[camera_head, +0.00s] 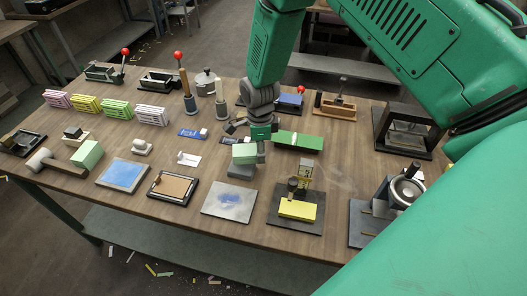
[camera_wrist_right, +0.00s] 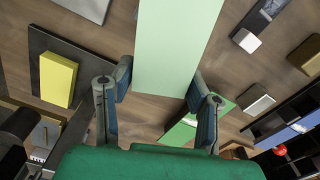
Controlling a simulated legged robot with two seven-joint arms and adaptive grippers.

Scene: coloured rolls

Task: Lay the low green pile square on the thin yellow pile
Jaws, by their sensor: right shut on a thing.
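The low green pile (camera_head: 244,154) is a pale green block at the fingertips of my right gripper (camera_head: 262,140), near the middle of the table. In the wrist view the green pile (camera_wrist_right: 175,45) fills the gap between the two fingers, and my right gripper (camera_wrist_right: 160,95) is shut on it. The thin yellow pile (camera_head: 297,209) lies on a dark square plate (camera_head: 279,229) near the front edge, to the right of and nearer than the green pile. The yellow pile (camera_wrist_right: 58,80) also shows left of the fingers in the wrist view. My left gripper is not in view.
A pale metal plate (camera_head: 229,203) lies left of the dark plate. A green board (camera_head: 297,141) lies behind. Another green block (camera_head: 88,154) is at left.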

